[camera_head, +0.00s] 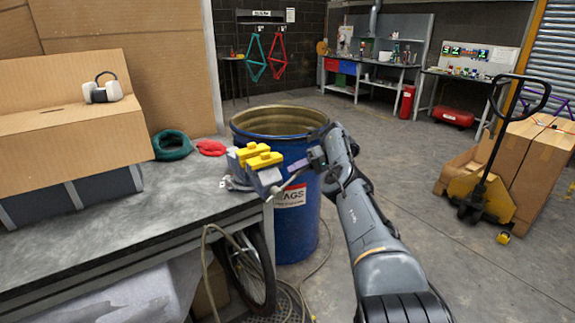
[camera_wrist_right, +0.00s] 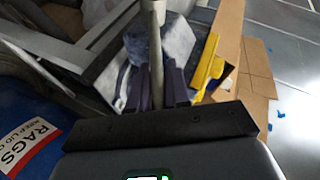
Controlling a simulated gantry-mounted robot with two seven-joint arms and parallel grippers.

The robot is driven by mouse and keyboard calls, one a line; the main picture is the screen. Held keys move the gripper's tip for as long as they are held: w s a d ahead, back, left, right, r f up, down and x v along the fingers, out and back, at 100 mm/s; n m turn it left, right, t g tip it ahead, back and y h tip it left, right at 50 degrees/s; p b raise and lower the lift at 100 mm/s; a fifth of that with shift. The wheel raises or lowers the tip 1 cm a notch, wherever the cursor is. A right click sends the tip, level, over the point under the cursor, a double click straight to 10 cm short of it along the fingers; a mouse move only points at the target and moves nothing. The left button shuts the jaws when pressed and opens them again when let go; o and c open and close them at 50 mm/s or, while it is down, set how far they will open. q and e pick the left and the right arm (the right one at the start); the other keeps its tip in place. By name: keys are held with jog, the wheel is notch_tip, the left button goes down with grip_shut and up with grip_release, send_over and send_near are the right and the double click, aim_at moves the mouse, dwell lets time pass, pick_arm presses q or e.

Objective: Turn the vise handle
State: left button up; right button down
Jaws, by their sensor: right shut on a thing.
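The grey vise (camera_head: 266,178) with yellow jaw covers sits at the right corner of the workbench in the head view. Its thin handle (camera_head: 287,185) slants at the vise's front right. My right gripper (camera_head: 302,167) reaches in from the right, beside the vise. In the right wrist view the metal handle (camera_wrist_right: 156,45) runs between my right gripper's two fingers (camera_wrist_right: 157,88), which are shut on it. The vise body (camera_wrist_right: 170,45) and one yellow jaw cover (camera_wrist_right: 209,66) show behind. My left gripper is not in view.
The workbench (camera_head: 110,205) carries a cardboard box, ear defenders and green and red coils. A blue rag drum (camera_head: 298,225) stands right behind the vise, close to my right arm. A pallet truck (camera_head: 482,190) with boxes is at the right. The floor between is clear.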

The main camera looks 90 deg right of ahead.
jog(key=shift+s+f, duration=0.1)
jog(key=shift+f, duration=0.15)
dwell(0.7)
jog(key=c, duration=1.2)
grip_release()
jog(key=shift+o, duration=0.2)
jog(key=shift+r, duration=0.1)
